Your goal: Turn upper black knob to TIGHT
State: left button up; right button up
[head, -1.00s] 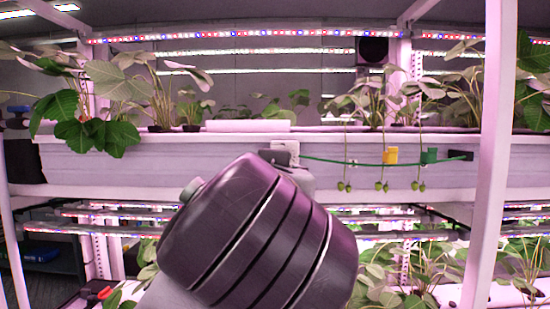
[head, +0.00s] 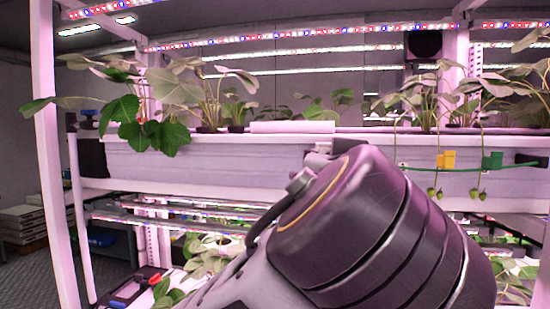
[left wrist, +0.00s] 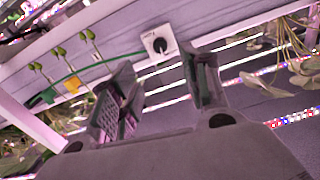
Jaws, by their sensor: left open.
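A round black knob (left wrist: 161,46) sits on a small white square plate (left wrist: 150,38) on the pale trough's side wall in the left wrist view. Any marking on it is too small to read. In the head view only the plate's top edge (head: 320,148) shows; my arm hides the knob. My left gripper (left wrist: 164,68) is open and empty. Its two fingers stand apart, and the knob appears beyond and between their tips, with no contact seen. The fingers are hidden in the head view. My right gripper is in neither current view.
A yellow clip (head: 447,159) and a green clip (head: 492,160) on a green line (head: 425,166) are right of the plate. Hanging green berries (head: 435,193) are below them. Leafy plants (head: 160,105) top the trough (head: 200,160). A white post (head: 50,150) stands left.

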pick_arm(q)
jog(key=p+x, duration=0.4)
jog(key=x, duration=0.8)
jog(key=shift+w, duration=0.25)
grip_shut()
jog(key=shift+f, duration=0.1)
jog(key=shift+m, duration=0.5)
jog(key=m+b, duration=0.1)
jog(key=m, duration=1.8)
jog(key=shift+f, duration=0.1)
dwell(0.5)
